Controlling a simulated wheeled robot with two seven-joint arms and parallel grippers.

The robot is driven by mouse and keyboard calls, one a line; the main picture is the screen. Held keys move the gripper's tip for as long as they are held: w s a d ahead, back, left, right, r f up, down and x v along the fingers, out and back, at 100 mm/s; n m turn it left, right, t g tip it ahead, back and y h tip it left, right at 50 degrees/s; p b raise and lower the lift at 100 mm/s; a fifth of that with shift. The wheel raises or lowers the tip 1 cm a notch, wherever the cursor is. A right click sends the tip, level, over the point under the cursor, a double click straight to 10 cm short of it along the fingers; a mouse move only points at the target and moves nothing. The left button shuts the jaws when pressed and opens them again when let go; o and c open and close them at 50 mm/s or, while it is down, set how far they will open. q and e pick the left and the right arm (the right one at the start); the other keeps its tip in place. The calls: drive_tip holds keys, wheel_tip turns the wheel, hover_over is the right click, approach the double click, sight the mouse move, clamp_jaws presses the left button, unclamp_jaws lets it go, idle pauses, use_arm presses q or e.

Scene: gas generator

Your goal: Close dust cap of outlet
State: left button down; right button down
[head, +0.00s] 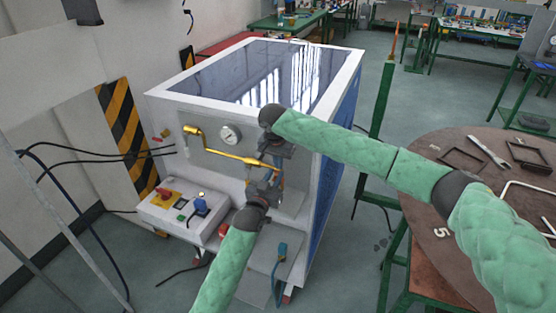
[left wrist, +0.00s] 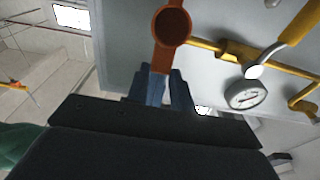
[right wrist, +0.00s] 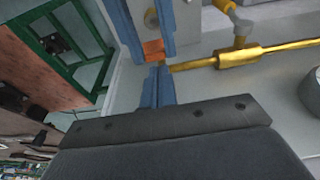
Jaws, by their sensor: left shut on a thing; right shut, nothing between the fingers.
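The generator (head: 330,118) stands in the middle of the head view, its front panel holding a gauge (head: 230,133) and a yellow pipe (head: 225,153). In the left wrist view an orange-brown round dust cap (left wrist: 172,27) with a dark hollow is at the fingertips. My left gripper (left wrist: 160,72) is shut on its lower part. In the right wrist view an orange piece (right wrist: 153,48) shows between blue fingers above my right gripper (right wrist: 157,70), which is shut and empty, close beside it. In the head view my left gripper (head: 262,185) is just below my right one (head: 277,158). The outlet itself is hidden behind the grippers.
A control box (head: 175,208) with red and blue parts sticks out at the generator's lower left. Black cables (head: 100,158) hang at the left. A round table (head: 480,205) with tools is at the right.

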use_arm(q)
drive_tip(key=shift+f, duration=0.3)
use_arm(e)
drive_tip(key=shift+s+a+f, duration=0.3)
drive_tip(key=shift+s+f, duration=0.1)
drive_tip(key=shift+s, duration=0.35)
use_arm(q)
drive_tip(key=shift+r, duration=0.1)
drive_tip(key=c, duration=1.2)
unclamp_jaws()
drive_tip(key=shift+w, duration=0.1)
use_arm(e)
drive_tip(key=shift+f, duration=0.1)
drive_tip(key=shift+w, duration=0.15)
